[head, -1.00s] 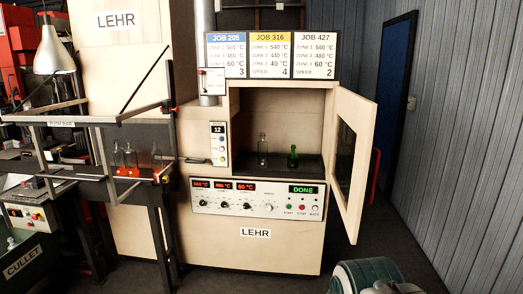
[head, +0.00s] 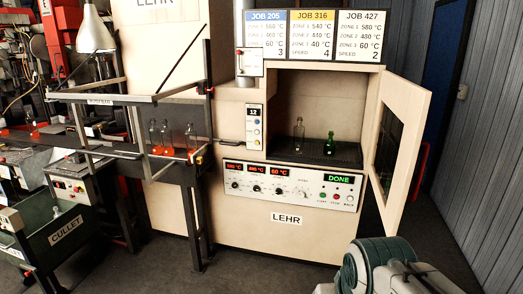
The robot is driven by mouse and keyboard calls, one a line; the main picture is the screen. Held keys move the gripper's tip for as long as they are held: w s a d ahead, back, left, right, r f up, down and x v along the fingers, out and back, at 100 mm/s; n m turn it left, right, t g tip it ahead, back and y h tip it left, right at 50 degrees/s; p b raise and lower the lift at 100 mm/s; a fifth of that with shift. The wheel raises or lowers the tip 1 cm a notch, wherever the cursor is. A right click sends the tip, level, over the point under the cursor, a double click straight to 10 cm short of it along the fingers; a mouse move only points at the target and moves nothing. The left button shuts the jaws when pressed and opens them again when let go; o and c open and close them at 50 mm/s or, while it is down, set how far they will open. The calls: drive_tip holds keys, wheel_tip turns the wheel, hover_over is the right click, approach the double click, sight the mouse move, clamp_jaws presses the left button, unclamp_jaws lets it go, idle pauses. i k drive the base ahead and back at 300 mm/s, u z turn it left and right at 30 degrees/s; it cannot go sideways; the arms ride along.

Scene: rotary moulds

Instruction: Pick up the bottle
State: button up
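A clear glass bottle (head: 298,136) stands upright inside the open chamber of the lehr (head: 259,198), left of centre. A small green bottle (head: 329,145) stands upright to its right on the same dark chamber floor (head: 312,159). More clear bottles (head: 166,137) stand in a group on the conveyor at the left, behind a rail. Which bottle is meant cannot be told from the picture. Part of my arm shows at the bottom right, below and in front of the lehr. My gripper's fingers are not in view.
The lehr door (head: 402,140) stands open to the right, its edge jutting toward me. The control panel (head: 290,185) under the chamber reads DONE. Job boards (head: 314,34) sit above. A green cullet bin (head: 65,230) stands at lower left. The floor before the lehr looks clear.

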sight(299, 130)
drive_tip(key=u, duration=0.4)
drive_tip(key=i, duration=3.4)
drive_tip(key=z, duration=1.2)
drive_tip(key=i, duration=0.55)
drive_tip(key=z, duration=0.35)
